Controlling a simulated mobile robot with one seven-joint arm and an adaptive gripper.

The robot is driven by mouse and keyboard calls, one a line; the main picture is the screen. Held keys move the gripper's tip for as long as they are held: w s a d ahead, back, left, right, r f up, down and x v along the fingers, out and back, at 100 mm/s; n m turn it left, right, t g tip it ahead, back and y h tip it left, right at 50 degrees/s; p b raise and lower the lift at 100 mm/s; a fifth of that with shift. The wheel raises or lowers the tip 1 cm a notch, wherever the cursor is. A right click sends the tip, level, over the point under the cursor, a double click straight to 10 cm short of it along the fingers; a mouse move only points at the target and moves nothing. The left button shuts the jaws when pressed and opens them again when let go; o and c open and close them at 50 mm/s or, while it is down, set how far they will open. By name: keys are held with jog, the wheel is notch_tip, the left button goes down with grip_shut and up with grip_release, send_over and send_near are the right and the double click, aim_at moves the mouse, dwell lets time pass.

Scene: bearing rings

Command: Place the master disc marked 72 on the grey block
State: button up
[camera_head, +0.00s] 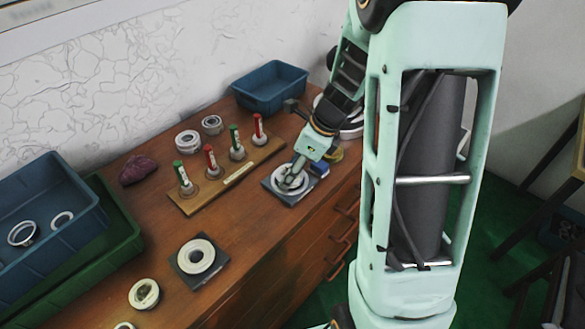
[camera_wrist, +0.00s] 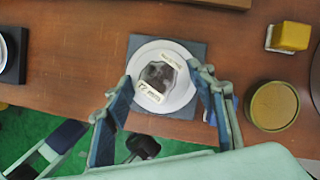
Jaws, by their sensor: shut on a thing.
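A white disc (camera_wrist: 180,96) with a dark raised middle and two small pale labels is between the fingers of my gripper (camera_wrist: 160,92). My gripper (camera_head: 292,181) is shut on the disc's rim, one finger on each side. A dark grey square block (camera_wrist: 195,50) lies directly under the disc, and its edges show around it; it also shows in the head view (camera_head: 272,186). I cannot tell whether the disc touches the block. A second pale ring (camera_head: 196,257) lies on another dark square plate (camera_head: 183,279) nearer the front.
A wooden rack (camera_head: 200,203) with red and green handled gauges stands left of my gripper. Blue bins (camera_head: 270,85) (camera_head: 75,225) are at the back and left. A yellow block (camera_wrist: 290,37) and an olive round tin (camera_wrist: 273,106) sit close to the grey block.

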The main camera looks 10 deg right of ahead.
jog(key=shift+f+b, duration=0.35)
jog(key=shift+f, duration=0.2)
jog(key=o, duration=1.7)
jog(key=shift+r, duration=0.1)
jog(key=v, duration=1.2)
jog(key=shift+d, duration=0.1)
